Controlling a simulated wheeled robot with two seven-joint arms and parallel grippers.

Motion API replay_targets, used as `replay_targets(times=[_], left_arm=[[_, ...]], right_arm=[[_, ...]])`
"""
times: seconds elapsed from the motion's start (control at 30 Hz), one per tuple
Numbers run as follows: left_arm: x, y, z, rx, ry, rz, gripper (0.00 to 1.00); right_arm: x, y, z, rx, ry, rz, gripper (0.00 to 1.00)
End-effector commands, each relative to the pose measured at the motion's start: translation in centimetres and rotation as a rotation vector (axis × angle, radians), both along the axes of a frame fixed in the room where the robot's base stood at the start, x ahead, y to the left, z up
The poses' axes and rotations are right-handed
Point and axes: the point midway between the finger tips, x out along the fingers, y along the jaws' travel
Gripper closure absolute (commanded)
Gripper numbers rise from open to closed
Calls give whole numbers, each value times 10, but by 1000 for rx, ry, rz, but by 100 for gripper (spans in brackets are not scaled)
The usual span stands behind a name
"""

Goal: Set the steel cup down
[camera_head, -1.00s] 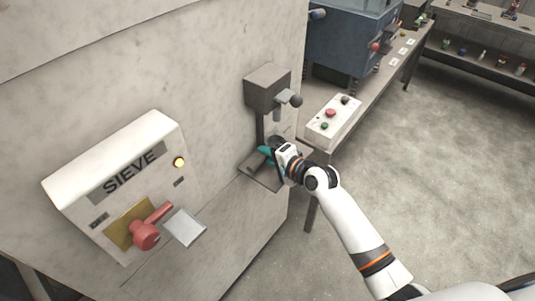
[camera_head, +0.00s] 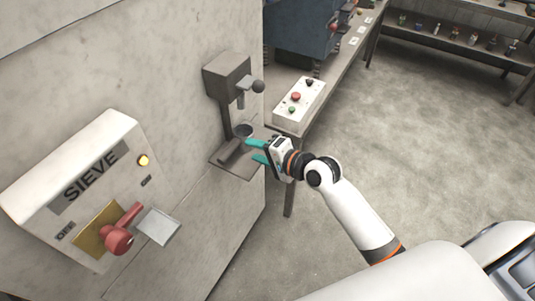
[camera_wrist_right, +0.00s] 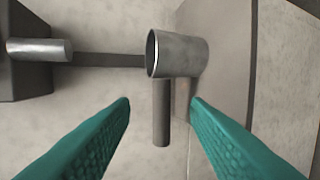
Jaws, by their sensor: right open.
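The steel cup (camera_head: 243,130) stands upright on the small dark shelf (camera_head: 245,170) of the wall unit, under its spout. In the right wrist view the cup (camera_wrist_right: 180,53) shows its mouth turned to the picture's left, with a dark rod-like handle (camera_wrist_right: 161,112) reaching down from it. My right gripper (camera_head: 256,151) is open just right of the cup, its teal fingers apart and empty. In the wrist view its fingertips (camera_wrist_right: 160,101) lie either side of the handle, apart from it. My left gripper is out of view.
The dispenser head (camera_head: 228,73) with a dark ball knob (camera_head: 258,87) overhangs the shelf. The SIEVE panel (camera_head: 75,170) with a red handle (camera_head: 118,238) is to the left. A button box (camera_head: 299,100) stands on the bench behind. Open floor lies to the right.

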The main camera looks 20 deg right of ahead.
Motion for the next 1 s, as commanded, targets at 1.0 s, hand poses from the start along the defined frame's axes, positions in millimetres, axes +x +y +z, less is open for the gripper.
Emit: replay_targets(times=[1.0], left_arm=[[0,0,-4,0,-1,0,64]], right_arm=[[-96,-72,-274,-594,277,49,58]])
